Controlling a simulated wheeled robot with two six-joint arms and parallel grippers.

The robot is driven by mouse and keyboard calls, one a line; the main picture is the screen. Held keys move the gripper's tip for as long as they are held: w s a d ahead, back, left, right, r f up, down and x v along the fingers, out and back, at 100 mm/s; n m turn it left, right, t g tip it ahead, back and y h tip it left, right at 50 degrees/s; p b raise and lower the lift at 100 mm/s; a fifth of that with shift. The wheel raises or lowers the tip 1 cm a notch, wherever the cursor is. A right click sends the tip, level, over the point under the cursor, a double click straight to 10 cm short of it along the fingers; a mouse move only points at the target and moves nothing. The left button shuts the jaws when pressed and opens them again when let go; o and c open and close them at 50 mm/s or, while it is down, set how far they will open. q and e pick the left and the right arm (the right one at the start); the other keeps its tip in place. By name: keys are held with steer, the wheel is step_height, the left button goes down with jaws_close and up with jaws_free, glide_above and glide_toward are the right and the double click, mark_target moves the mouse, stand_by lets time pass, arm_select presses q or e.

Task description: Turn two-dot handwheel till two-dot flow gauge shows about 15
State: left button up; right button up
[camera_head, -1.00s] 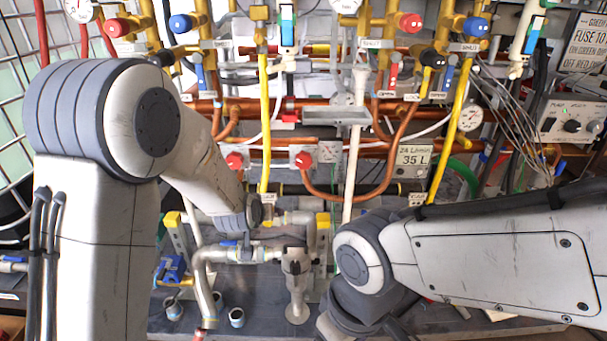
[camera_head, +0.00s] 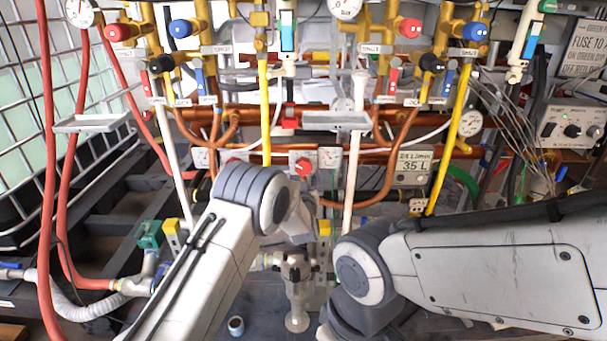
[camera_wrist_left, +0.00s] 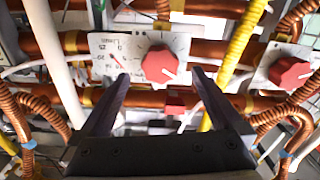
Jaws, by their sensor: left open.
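A red handwheel (camera_head: 303,166) sits on a white plate at the middle of the pipe rack. In the left wrist view this handwheel (camera_wrist_left: 162,63) is straight ahead. A round flow gauge (camera_head: 330,157) is right of it in the head view; in the wrist view the gauge scale (camera_wrist_left: 113,55) is on the wheel's left, upside down. My right gripper is out of view.
A second red handwheel (camera_wrist_left: 290,73) is at the right in the wrist view. A yellow pipe (camera_wrist_left: 235,65) runs between the wheels, and a white pipe (camera_wrist_left: 58,60) is left of the gauge. My right forearm fills the lower right of the head view.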

mark_target(303, 169)
arm_select(q)
steer(key=shift+w, duration=1.85)
steer(key=shift+b, duration=0.3)
steer(key=c, duration=1.4)
